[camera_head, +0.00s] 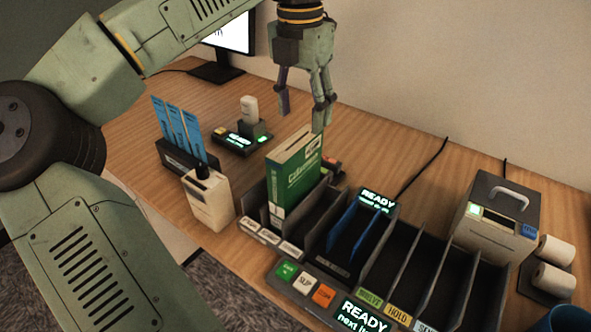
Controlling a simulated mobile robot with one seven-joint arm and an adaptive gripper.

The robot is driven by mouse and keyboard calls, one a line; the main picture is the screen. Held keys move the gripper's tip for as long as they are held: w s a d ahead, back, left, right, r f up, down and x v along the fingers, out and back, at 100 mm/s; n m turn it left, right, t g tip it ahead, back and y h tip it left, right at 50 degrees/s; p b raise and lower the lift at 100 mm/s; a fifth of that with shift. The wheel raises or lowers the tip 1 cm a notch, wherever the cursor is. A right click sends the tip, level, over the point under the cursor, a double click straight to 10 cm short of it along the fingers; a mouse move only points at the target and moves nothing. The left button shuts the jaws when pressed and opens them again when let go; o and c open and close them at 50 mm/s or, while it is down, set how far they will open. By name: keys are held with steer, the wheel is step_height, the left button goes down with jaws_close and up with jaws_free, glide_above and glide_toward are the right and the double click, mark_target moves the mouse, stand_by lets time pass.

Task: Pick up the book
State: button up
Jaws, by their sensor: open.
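The green book (296,177) stands upright in a slot at the left end of the dark sorter rack (338,205), its cover with white lettering showing. My gripper (302,118) is above and just behind the top of the book, pointing down. Its fingers are spread apart with nothing visible between them. It appears apart from the book, though the depth between them is hard to tell. The book's lower part is hidden by the rack's front and dividers.
Blue cards (179,128) in a holder and a white box-shaped device (208,198) stand left of the book. Blue dividers and a READY display (377,200) are to its right. A label printer (497,220) and white rolls (555,265) stand at the right.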

mark_target(295, 159)
steer(key=shift+s+a+f+p, duration=0.15)
steer(key=shift+f+p, duration=0.25)
steer(key=shift+f, duration=1.4)
steer(key=shift+s+a+f+p, duration=0.1)
steer(key=shift+a+f+p, duration=0.2)
steer(key=shift+f, duration=1.5)
steer(key=shift+s+a+f+p, duration=0.1)
steer(key=shift+f+p, duration=0.35)
steer(key=shift+f, duration=1.35)
steer(key=shift+c, duration=0.2)
jaws_close()
